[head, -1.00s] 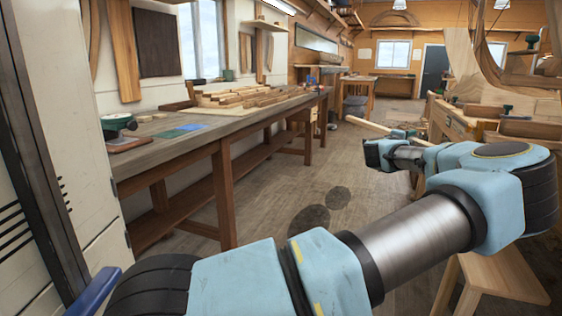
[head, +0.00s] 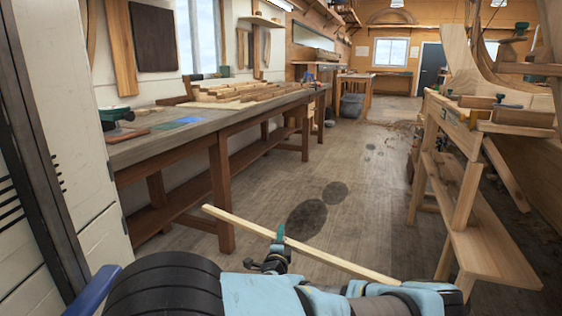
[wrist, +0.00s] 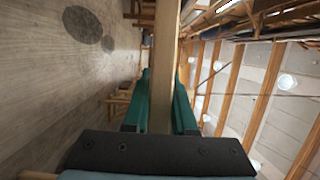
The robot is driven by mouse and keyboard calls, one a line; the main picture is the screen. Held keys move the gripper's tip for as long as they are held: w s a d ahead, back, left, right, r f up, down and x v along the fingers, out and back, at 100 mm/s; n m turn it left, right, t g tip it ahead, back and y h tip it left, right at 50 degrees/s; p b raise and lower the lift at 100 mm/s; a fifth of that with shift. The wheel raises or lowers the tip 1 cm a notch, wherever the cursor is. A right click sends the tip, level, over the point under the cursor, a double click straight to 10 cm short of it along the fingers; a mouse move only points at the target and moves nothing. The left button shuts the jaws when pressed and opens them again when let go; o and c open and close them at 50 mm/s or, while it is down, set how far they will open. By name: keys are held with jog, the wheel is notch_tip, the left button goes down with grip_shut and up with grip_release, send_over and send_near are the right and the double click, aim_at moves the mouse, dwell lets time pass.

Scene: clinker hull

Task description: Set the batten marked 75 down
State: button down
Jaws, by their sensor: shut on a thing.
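A long, thin, pale wooden batten (head: 335,262) lies across the lower middle of the head view, held in the air over the floor. Its left end is farther up in the picture and its right end is near my arm. My gripper (head: 280,236) is shut on it partway along. In the wrist view the batten (wrist: 164,60) runs between the two green fingers of my gripper (wrist: 160,105). No number can be read on it, so I cannot tell whether it is marked 75.
A long workbench (head: 160,150) on the left carries several wooden strips (head: 240,92), blue sheets (head: 177,123) and a green tool (head: 115,115). A bench (head: 470,215) and the hull (head: 535,150) stand on the right. The floor between (head: 345,170) is clear.

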jog(key=s+a+n+y, duration=0.15)
jog(key=s+a, duration=0.35)
jog(key=a, duration=0.5)
jog(key=s+r+p, duration=0.9)
jog(key=s+p, duration=0.1)
jog(key=p, duration=0.2)
jog(key=shift+d+r, duration=0.15)
jog(key=shift+r, duration=0.1)
